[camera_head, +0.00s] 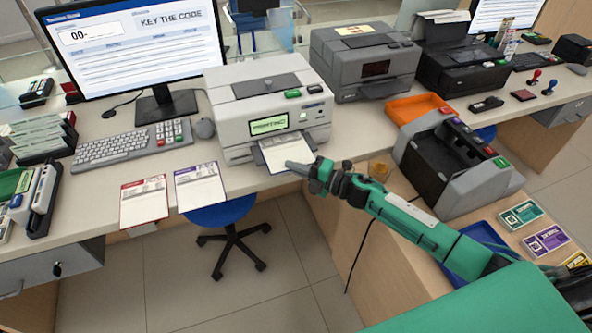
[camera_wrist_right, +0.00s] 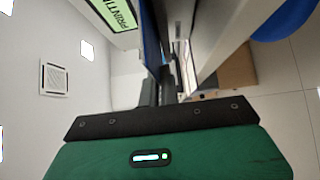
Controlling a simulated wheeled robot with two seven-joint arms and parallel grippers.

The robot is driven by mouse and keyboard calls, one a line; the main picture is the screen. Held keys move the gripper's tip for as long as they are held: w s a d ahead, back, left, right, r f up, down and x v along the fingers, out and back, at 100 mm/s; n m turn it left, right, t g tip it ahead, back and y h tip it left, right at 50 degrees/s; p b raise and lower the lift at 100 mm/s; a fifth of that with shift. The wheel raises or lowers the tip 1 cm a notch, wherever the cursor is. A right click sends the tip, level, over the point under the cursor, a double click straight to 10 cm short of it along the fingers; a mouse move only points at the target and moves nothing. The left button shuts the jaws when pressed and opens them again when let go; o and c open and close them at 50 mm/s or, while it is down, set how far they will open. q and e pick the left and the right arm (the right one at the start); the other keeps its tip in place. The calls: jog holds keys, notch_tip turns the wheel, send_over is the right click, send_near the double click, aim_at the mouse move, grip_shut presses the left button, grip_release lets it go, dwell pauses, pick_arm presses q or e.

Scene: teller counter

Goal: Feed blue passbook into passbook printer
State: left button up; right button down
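The passbook printer (camera_head: 268,108) is a pale grey box on the counter, and its green display reads PRINTING. An open passbook with white pages (camera_head: 286,152) sticks out of its front slot, its inner end hidden. In the right wrist view its blue cover (camera_wrist_right: 152,42) shows edge-on beside the printer face. My right gripper (camera_head: 294,165) is at the passbook's outer right corner; in the wrist view its dark fingers (camera_wrist_right: 160,85) are close together at the blue cover, seemingly closed on it. My left gripper is out of view.
A red-edged passbook (camera_head: 145,199) and a purple-edged one (camera_head: 199,186) lie left of the printer. A keyboard (camera_head: 120,146) and monitor stand behind them. An orange tray (camera_head: 415,107) and a dark grey machine (camera_head: 455,165) stand right of my gripper.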

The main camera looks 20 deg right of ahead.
jog(key=c, duration=1.6)
grip_release()
jog(key=shift+s, duration=0.1)
jog(key=shift+s+d+p, duration=0.1)
jog(key=shift+s+p, duration=0.7)
jog(key=shift+s, duration=2.6)
